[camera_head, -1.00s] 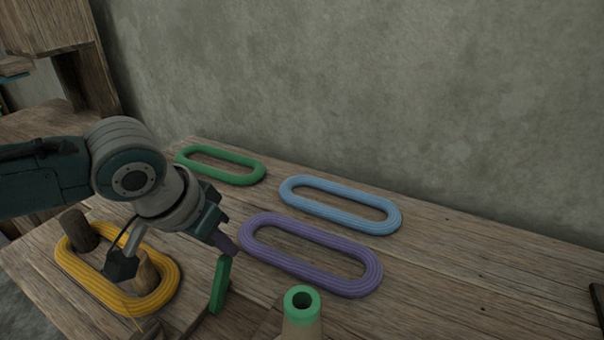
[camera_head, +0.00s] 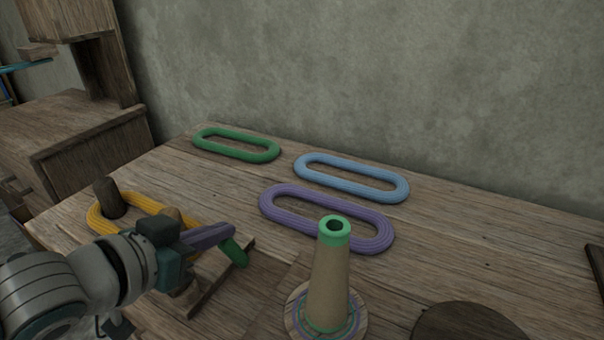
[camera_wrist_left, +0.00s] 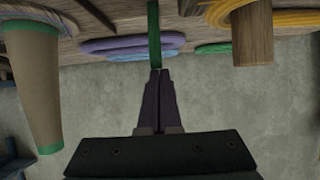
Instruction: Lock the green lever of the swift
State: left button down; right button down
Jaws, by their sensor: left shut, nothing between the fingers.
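The green lever (camera_head: 236,253) is at the right end of the swift's wooden base (camera_head: 212,290) and slants down to the right. My left gripper (camera_head: 232,231) is shut and empty, its purple-grey fingers right at the lever's upper part. In the left wrist view the closed fingertips (camera_wrist_left: 160,74) sit at the end of the green lever (camera_wrist_left: 154,35); I cannot tell if they touch. The swift's wooden peg (camera_head: 108,198) stands inside the yellow skein (camera_head: 150,203); my arm hides part of both. My right gripper is not in view.
A cone with a green top (camera_head: 331,270) stands on a round base right of the lever. Purple (camera_head: 345,232), blue (camera_head: 352,182) and green (camera_head: 236,146) skeins lie behind on the table. A dark round object (camera_head: 465,325) is at the front right.

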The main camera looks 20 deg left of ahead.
pick_arm(q)
jog(key=shift+s+f+t, duration=0.1)
jog(key=shift+s+t, duration=0.1)
jog(key=shift+t, duration=0.3)
jog(key=shift+r+p, duration=0.75)
jog(key=shift+p, duration=0.2)
